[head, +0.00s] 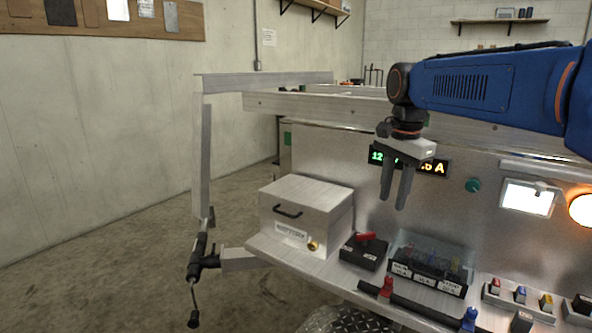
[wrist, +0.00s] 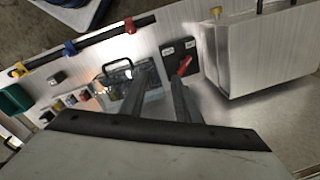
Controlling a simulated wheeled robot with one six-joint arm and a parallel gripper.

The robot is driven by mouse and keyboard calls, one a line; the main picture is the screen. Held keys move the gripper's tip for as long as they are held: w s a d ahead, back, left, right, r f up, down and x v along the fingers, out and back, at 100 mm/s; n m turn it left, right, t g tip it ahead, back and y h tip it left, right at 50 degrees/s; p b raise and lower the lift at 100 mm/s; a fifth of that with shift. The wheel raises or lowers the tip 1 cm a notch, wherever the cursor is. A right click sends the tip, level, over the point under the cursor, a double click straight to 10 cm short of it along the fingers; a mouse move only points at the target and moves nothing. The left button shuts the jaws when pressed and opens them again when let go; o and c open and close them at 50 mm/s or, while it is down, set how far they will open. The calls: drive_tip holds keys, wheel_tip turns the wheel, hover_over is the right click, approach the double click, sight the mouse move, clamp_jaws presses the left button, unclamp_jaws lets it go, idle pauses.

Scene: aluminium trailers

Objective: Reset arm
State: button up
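My blue arm reaches in from the right in the head view. My gripper (head: 394,205) hangs fingers down in the air in front of the trailer's panel, above the black switch box and the fuse box. Its two grey fingers are apart with nothing between them. In the wrist view my gripper (wrist: 155,85) shows its two dark fingers, also apart, over the shelf between the clear fuse box and the black switch box. Nothing touches the fingertips that I can see.
A metal battery box (head: 308,215) stands left on the shelf. The black switch box (head: 364,252) has a red lever. The fuse box (head: 432,265) sits right of it. A black bar (head: 420,305) with red and blue clamps runs along the front. Open floor lies left.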

drive_tip(key=s+d+f+n+t, duration=0.1)
drive_tip(key=s+d+f+n, duration=0.1)
drive_tip(key=s+f+n, duration=0.4)
drive_tip(key=s+d+f+n+t, duration=0.2)
drive_tip(key=s+f+n, duration=0.4)
drive_tip(key=s+f, duration=0.6)
drive_tip(key=s, duration=0.7)
drive_tip(key=shift+d+f+t, duration=0.2)
drive_tip(key=shift+f+t, duration=0.1)
idle(0.4)
